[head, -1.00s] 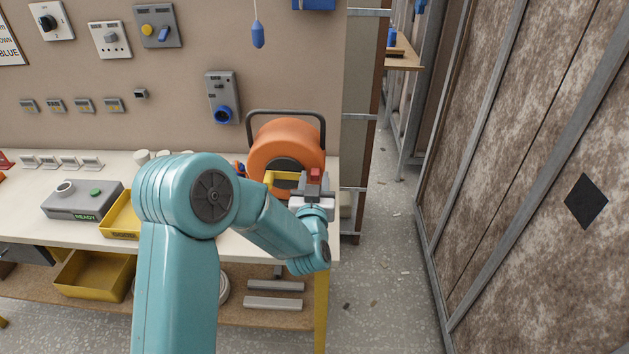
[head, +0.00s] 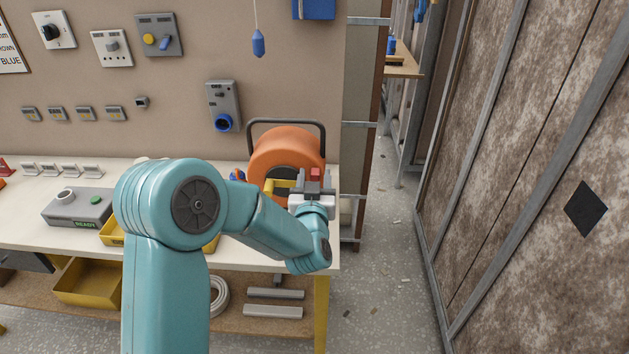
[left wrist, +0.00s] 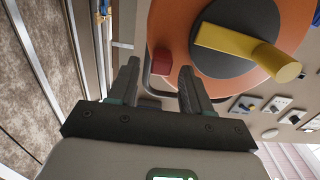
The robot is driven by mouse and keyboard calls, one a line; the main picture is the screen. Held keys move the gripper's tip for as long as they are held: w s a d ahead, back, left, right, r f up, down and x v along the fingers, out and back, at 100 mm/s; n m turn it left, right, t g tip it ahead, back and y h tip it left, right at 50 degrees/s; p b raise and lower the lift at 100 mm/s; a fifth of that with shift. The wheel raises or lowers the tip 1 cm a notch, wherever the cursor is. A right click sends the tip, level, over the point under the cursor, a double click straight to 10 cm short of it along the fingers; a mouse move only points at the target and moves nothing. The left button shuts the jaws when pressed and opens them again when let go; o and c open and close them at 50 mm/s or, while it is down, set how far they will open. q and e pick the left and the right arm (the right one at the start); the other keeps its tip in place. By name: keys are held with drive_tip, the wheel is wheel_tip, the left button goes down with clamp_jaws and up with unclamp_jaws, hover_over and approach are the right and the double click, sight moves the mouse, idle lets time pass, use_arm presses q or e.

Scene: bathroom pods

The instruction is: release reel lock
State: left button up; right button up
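The orange cable reel (head: 287,152) stands on the right end of the workbench, with a dark hub, a black tube frame and a yellow crank handle (head: 279,187). The red lock block (head: 315,173) shows at the reel's lower right; it also shows in the left wrist view (left wrist: 155,84). My left gripper (head: 315,183) is in front of it. In the left wrist view its two dark fingers (left wrist: 159,68) are apart, with the red block showing in the gap between them. I cannot tell whether they touch it. My right gripper is not in view.
The workbench (head: 255,254) holds a grey READY box (head: 78,207) at left and a yellow bin (head: 112,233) partly behind my arm. A blue socket unit (head: 223,106) is on the wall behind. Open floor (head: 385,270) lies right of the bench.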

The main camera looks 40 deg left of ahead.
use_arm(q)
drive_tip(key=shift+f, duration=0.15)
drive_tip(key=shift+s+d, duration=0.25)
drive_tip(key=shift+s, duration=0.05)
drive_tip(key=b+v, duration=1.1)
drive_tip(key=v, duration=0.4)
drive_tip(key=shift+s, duration=0.3)
drive_tip(key=shift+s, duration=0.1)
